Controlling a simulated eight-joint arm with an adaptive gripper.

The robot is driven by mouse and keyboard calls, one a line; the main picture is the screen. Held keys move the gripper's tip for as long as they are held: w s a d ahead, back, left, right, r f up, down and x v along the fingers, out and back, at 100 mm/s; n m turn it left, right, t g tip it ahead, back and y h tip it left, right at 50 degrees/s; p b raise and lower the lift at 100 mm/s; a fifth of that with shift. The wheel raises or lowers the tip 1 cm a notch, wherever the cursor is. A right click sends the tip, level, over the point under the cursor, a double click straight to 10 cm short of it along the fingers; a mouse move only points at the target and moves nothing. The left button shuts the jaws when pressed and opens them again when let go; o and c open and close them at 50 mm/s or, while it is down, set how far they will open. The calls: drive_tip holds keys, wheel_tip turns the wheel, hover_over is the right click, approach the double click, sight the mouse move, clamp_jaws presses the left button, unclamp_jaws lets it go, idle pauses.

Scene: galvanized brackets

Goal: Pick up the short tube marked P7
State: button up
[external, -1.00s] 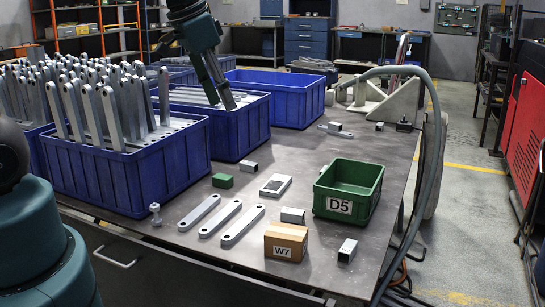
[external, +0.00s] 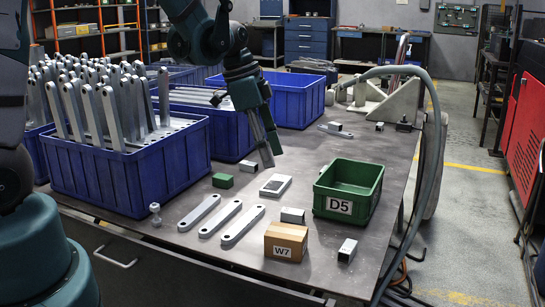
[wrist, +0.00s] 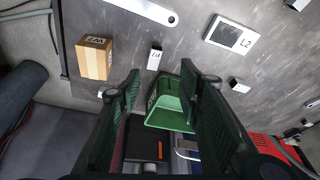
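The short tube (wrist: 155,56) is light grey metal with a white end label that reads upside down, apparently P7. It lies on the table between the cardboard box and the green bin in the wrist view. In the external view the matching grey tube (external: 292,215) lies behind the box, its mark not legible. My gripper (external: 270,158) is above the table with its fingers pointing down, behind and left of that tube and clear of it. In the wrist view my gripper (wrist: 160,76) has its two dark fingers spread, with nothing held between them.
A cardboard box W7 (external: 286,241) and green bin D5 (external: 348,208) flank the tube. Another tube (external: 347,250) lies near the front edge. Blue crates (external: 125,175) stand behind.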

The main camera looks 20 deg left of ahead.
sight(292, 210)
drive_tip(key=d+f+m, duration=0.1)
drive_tip(key=f, duration=0.1)
drive_tip(key=d+f, duration=0.1)
drive_tip(key=f, duration=0.2)
drive_tip(key=w+d+f+m+g+b, duration=0.1)
drive_tip(key=f, duration=0.1)
drive_tip(key=shift+d+f+m, duration=0.3)
drive_tip(key=shift+d+f, duration=0.1)
drive_tip(key=shift+b+x, duration=0.35)
drive_tip(key=shift+x, duration=0.95)
drive_tip(key=shift+d+f, duration=0.1)
drive_tip(key=shift+b+x, duration=0.95)
drive_tip(key=shift+x, duration=1.55)
drive_tip(key=c, duration=1)
